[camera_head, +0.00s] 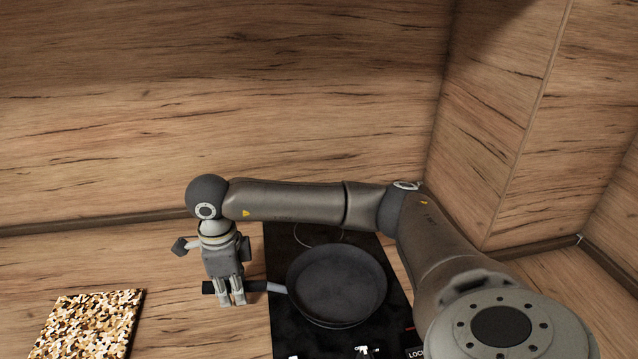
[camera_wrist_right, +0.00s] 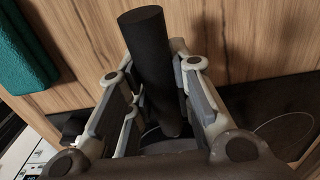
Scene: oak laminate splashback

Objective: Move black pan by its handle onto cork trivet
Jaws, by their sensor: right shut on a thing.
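The black pan (camera_head: 337,282) is over the black hob in the head view, with its handle (camera_head: 257,286) pointing left. I cannot tell whether its base touches the hob. My right gripper (camera_head: 231,301) comes down from above and is shut on the handle, left of the pan. In the right wrist view the dark handle (camera_wrist_right: 150,62) lies between the fingers; the pan body is mostly hidden there. The speckled cork trivet (camera_head: 88,325) lies on the counter at the lower left, apart from the pan and gripper. My left gripper is not in view.
The black hob (camera_head: 290,330) is set in the wood counter. Wood splashback walls (camera_head: 220,90) rise behind and at the right. Bare counter (camera_head: 195,335) lies between trivet and hob. A teal object (camera_wrist_right: 25,45) shows at the upper left of the wrist view.

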